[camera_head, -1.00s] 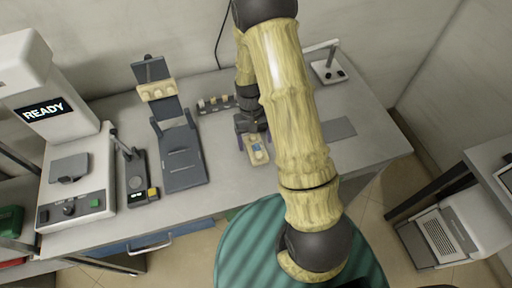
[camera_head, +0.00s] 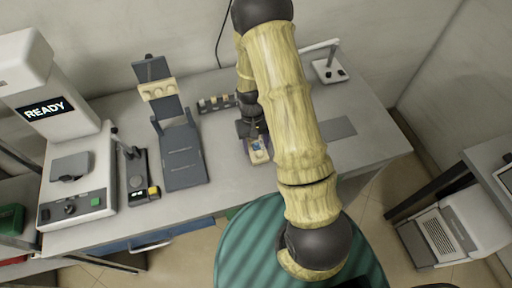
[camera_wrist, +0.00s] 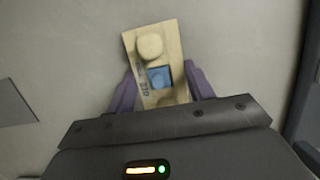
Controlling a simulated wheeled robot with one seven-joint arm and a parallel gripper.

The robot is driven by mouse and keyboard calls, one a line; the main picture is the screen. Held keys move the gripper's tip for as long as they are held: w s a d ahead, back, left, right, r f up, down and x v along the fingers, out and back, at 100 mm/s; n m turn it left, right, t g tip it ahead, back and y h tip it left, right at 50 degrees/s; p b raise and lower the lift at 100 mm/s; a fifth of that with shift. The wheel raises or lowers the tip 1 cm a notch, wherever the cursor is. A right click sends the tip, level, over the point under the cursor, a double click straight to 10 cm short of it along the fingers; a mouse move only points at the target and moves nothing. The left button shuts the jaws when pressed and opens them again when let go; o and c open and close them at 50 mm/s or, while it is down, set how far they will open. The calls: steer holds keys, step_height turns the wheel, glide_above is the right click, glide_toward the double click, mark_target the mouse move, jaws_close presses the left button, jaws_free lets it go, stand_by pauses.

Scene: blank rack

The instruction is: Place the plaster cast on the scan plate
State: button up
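A cream, toothed arch piece that looks like the plaster cast (camera_head: 158,89) sits on the dark stand at the back of the bench, left of my arm. The grey square plate (camera_head: 70,168) on the white scanner, whose screen reads READY, looks like the scan plate; it is bare. My gripper (camera_wrist: 160,70) is low over the bench, its two purple fingers on either side of a tan block (camera_wrist: 172,45). The block has a pale round disc and a blue square on it. The fingers are very close to its sides; whether they press on it is unclear.
A small dark device with a yellow button (camera_head: 138,180) stands between the scanner (camera_head: 95,205) and the stand's grey base (camera_head: 183,160). A row of small blanks (camera_head: 216,103) lies behind my gripper. A lamp-like stand (camera_head: 328,70) is at back right.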

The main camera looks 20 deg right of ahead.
steer(key=shift+c, duration=0.7)
steer(key=shift+w+r, duration=0.1)
steer(key=shift+r, duration=0.35)
step_height(320, 180, up, 9)
steer(key=shift+r+b, duration=0.1)
steer(key=shift+b, duration=0.25)
